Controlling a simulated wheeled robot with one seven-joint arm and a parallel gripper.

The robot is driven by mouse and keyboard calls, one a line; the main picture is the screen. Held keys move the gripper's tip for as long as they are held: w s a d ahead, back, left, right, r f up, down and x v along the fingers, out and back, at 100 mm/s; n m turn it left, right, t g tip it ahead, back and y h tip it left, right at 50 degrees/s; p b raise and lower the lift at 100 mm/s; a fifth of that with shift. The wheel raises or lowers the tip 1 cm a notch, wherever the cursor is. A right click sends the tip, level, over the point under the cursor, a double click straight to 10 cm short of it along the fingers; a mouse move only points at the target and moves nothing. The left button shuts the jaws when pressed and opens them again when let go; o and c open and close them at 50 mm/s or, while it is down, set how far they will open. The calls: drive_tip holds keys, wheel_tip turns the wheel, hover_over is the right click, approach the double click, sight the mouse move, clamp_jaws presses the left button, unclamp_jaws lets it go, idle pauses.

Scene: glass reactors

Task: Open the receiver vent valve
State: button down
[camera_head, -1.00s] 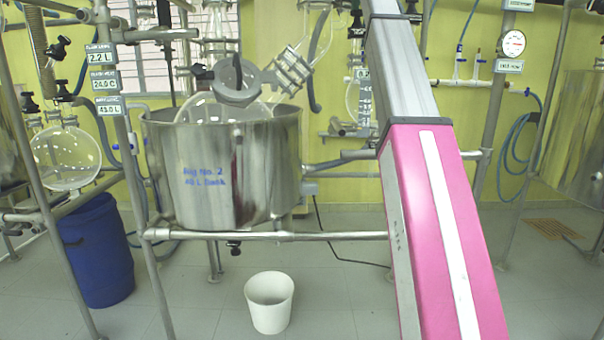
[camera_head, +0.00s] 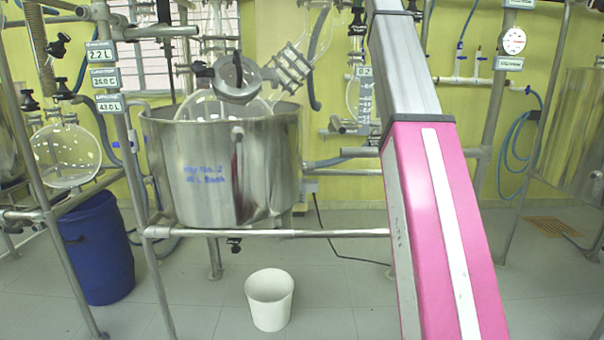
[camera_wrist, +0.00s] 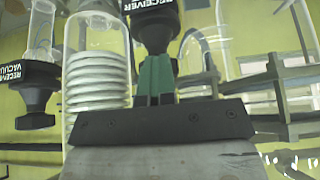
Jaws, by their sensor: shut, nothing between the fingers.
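In the wrist view, a black valve knob (camera_wrist: 156,30) hangs at the top middle under a black label reading RECEIVER; the label's other line is cut off by the frame edge. My gripper (camera_wrist: 155,62) has its green fingers close together and empty. Their tips are at the knob's lower end; I cannot tell whether they touch it. A second black knob (camera_wrist: 36,112) at the left bears a label reading RECEIVER VACUUM (camera_wrist: 28,73). In the head view my gripper is not seen, and my pink and grey arm covers part of the glassware wall.
A coiled glass column (camera_wrist: 98,75) stands left of my fingers and clear glass tubes stand to the right. The head view shows a steel tank (camera_head: 220,170), a blue drum (camera_head: 97,250), a white bucket (camera_head: 270,300) and metal frame pipes. The floor around the bucket is clear.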

drive_tip(key=shift+s+d+f, duration=0.1)
drive_tip(key=shift+d+f, duration=0.3)
drive_tip(key=shift+d, duration=0.45)
drive_tip(key=shift+d+r, duration=0.1)
drive_tip(key=shift+d, duration=0.2)
drive_tip(key=shift+w, duration=0.2)
drive_tip(key=shift+w+d, duration=0.15)
drive_tip(key=shift+d, duration=0.05)
drive_tip(key=shift+a+r, duration=0.1)
drive_tip(key=shift+a, duration=0.05)
drive_tip(key=shift+s+r, duration=0.15)
drive_tip(key=shift+s, duration=0.1)
